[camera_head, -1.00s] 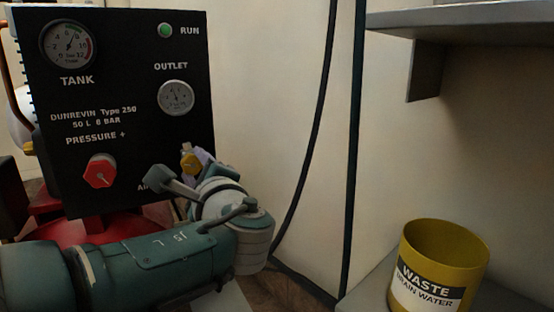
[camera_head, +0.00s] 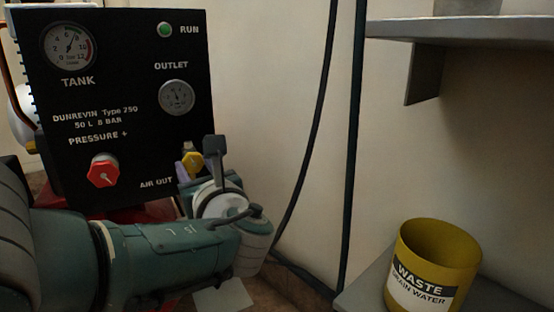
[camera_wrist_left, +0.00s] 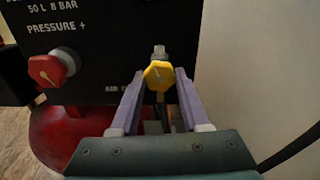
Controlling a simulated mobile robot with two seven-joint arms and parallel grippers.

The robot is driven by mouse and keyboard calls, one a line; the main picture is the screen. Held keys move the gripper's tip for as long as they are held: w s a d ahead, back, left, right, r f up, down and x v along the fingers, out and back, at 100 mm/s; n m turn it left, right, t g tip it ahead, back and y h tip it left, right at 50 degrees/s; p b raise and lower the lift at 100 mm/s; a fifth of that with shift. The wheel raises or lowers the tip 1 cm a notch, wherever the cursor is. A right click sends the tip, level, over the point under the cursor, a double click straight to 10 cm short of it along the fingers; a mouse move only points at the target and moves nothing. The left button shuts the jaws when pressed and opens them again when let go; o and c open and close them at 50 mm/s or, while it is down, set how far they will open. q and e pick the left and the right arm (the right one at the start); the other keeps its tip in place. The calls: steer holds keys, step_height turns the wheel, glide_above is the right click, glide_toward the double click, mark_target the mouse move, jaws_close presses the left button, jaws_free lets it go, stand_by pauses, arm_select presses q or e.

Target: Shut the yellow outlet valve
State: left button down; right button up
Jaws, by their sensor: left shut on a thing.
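The yellow outlet valve (camera_head: 193,161) is a small faceted knob low on the right of the black panel, by the AIR OUT label. In the left wrist view the yellow knob (camera_wrist_left: 158,75) sits between the two purple fingers. My left gripper (camera_wrist_left: 160,80) is shut on it, one finger on each side. In the head view my left gripper (camera_head: 190,166) is mostly hidden behind my wrist, with a bit of purple finger beside the knob. My right gripper is in neither view.
The black panel (camera_head: 115,60) carries a tank gauge (camera_head: 69,45), an outlet gauge (camera_head: 176,97), a green RUN lamp (camera_head: 165,30) and a red pressure knob (camera_head: 103,172). A yellow waste bucket (camera_head: 436,262) stands at lower right, below a grey shelf (camera_head: 460,30). Dark hoses hang on the wall.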

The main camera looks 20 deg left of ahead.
arm_select(q)
steer(key=shift+r+m, duration=0.1)
steer(key=shift+m, duration=1.8)
steer(key=shift+c, duration=1.9)
jaws_free()
steer(key=shift+s+d+p, duration=0.2)
steer(key=shift+p, duration=0.3)
steer(key=p+v, duration=0.3)
steer(key=v, duration=0.6)
steer(key=shift+s+p, duration=0.15)
steer(key=shift+p, duration=0.25)
steer(key=shift+d, duration=0.1)
